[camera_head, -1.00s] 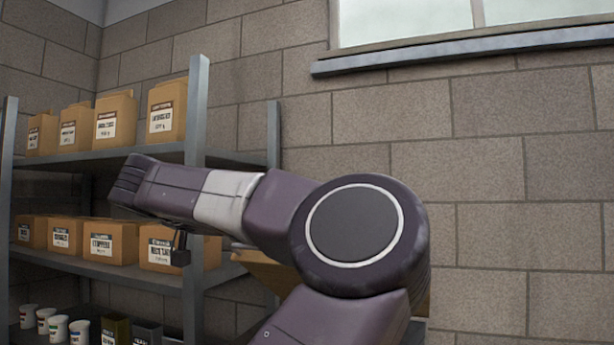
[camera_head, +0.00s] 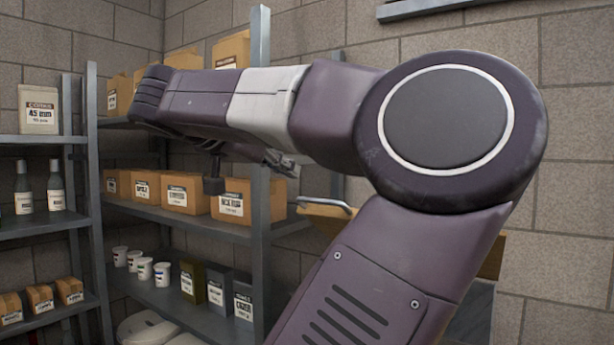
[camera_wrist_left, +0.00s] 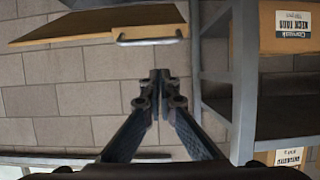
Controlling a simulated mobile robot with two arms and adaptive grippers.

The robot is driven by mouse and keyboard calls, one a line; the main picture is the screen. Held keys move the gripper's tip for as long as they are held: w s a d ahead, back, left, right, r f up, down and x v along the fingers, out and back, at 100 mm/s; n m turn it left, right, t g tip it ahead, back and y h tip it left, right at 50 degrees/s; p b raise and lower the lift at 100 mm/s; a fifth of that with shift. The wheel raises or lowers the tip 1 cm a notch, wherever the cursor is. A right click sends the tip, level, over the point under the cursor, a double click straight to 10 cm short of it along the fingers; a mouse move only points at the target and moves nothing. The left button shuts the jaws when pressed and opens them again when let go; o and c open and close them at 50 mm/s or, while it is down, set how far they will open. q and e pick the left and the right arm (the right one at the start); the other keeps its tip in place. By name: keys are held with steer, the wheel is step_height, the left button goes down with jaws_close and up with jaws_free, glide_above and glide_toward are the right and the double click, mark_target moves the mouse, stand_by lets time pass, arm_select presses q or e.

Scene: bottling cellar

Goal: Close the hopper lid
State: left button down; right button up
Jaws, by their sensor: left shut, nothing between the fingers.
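The hopper lid looks like a wooden board (camera_head: 325,213) with a metal bar handle (camera_head: 326,204); in the head view it is mostly hidden behind my left arm. In the left wrist view, the board (camera_wrist_left: 95,24) lies across the upper left, with its handle (camera_wrist_left: 150,40) near the top middle. My left gripper (camera_head: 283,163) is partly hidden below my arm in the head view. In the wrist view its fingers (camera_wrist_left: 160,82) are shut and empty, apart from the handle. The hopper body is mostly hidden, so I cannot tell the lid's angle. My right gripper is not in view.
A metal shelf unit (camera_head: 262,110) with cardboard boxes (camera_head: 180,193), tubs and tins stands left of the lid. Another shelf (camera_head: 40,230) with bottles is at far left. A block wall (camera_head: 575,150) is behind.

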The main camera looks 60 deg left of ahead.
arm_select(q)
step_height(320, 180, up, 6)
steer(key=w+d+g+h+p, duration=0.2)
steer(key=g+p, duration=0.1)
steer(key=p, duration=0.3)
steer(key=x, duration=0.3)
steer(key=s+f+x, duration=0.1)
steer(key=x, duration=0.7)
steer(key=shift+s+f+p, duration=0.25)
steer(key=shift+f+p, duration=0.05)
steer(key=shift+p, duration=0.05)
steer(key=shift+s+d+f, duration=0.3)
steer(key=shift+s+f, duration=0.1)
steer(key=shift+f, duration=0.2)
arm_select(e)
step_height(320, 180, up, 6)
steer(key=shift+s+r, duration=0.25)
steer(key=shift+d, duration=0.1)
